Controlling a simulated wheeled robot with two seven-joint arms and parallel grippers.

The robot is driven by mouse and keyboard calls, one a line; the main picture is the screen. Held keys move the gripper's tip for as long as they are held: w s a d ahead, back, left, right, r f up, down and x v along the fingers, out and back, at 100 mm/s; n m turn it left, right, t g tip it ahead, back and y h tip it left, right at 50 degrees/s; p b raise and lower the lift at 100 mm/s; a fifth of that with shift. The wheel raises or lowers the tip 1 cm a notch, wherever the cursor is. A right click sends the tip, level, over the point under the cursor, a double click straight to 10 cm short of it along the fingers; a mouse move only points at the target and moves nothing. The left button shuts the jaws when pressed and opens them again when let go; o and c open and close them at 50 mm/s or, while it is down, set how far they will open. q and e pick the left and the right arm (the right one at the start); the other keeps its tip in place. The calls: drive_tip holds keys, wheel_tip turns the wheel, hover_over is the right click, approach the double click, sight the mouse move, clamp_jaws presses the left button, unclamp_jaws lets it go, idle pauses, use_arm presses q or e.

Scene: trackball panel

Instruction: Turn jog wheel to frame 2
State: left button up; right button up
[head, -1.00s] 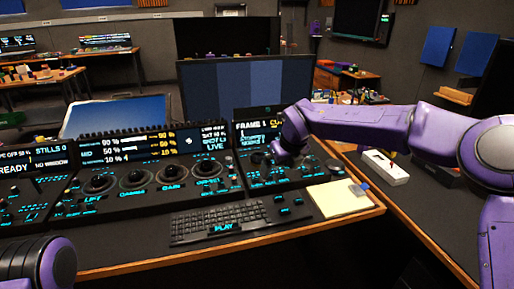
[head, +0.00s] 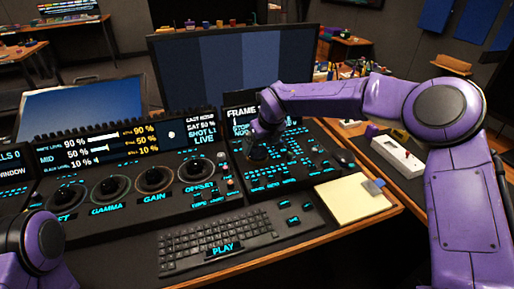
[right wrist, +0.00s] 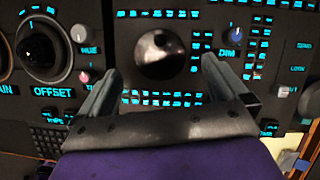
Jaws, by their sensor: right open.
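The jog wheel (right wrist: 158,53) is a dark, glossy round knob on the right-hand panel. In the right wrist view it lies just beyond and between my fingertips, with gaps on both sides. My right gripper (right wrist: 162,72) is open and empty. In the head view my right gripper (head: 262,142) is over the right panel and hides most of the wheel.
Left of the wheel is the OFFSET trackball (right wrist: 40,50), with small knobs beside it. A DIM knob (right wrist: 229,38) is to the right. A keyboard (head: 215,230), yellow notepad (head: 350,197) and white box (head: 398,154) lie nearby.

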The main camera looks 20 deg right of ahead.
sight(258, 152)
drive_tip(key=x, duration=0.3)
drive_tip(key=shift+w+f, duration=0.25)
drive_tip(key=shift+f, duration=0.1)
drive_tip(key=shift+w+f, duration=0.15)
drive_tip(key=shift+f, duration=0.3)
drive_tip(key=c, duration=1)
drive_tip(key=shift+a+f+m+h+b, duration=0.15)
drive_tip(key=shift+m+h+b, duration=0.35)
drive_tip(key=shift+m+b, duration=0.7)
drive_tip(key=shift+m+h+b, duration=0.6)
drive_tip(key=shift+m+b, duration=0.3)
drive_tip(key=shift+m, duration=0.8)
drive_tip(key=shift+w, duration=0.1)
drive_tip(key=shift+r, duration=0.25)
drive_tip(key=o, duration=1)
